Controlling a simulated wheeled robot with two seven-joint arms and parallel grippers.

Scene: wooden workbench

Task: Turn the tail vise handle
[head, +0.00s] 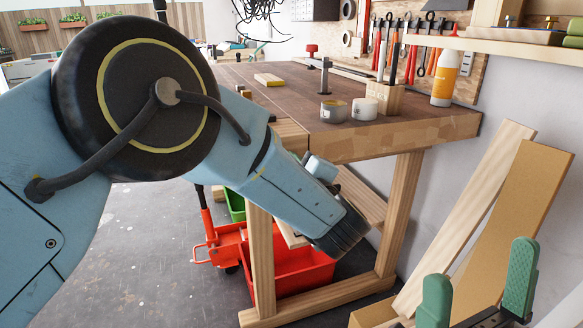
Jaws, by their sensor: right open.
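The wooden workbench (400,133) stands ahead, its near end facing me. A paler wood block (291,132) at its near left corner may be part of a vise; my left arm partly covers this area. I cannot make out the tail vise handle. My left arm crosses the view from the left, and its dark wrist end hangs before the bench's lower frame; no left gripper fingers show. My right gripper (479,282) is at the bottom right, open and empty, its two green fingertips apart, well short of the bench.
Cans (333,111), a metal post (325,76) and a bottle (445,78) stand on the bench. A red bin (300,272) sits beneath it. Long boards (518,215) lean on the wall at right, close behind my right gripper. Open floor lies left.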

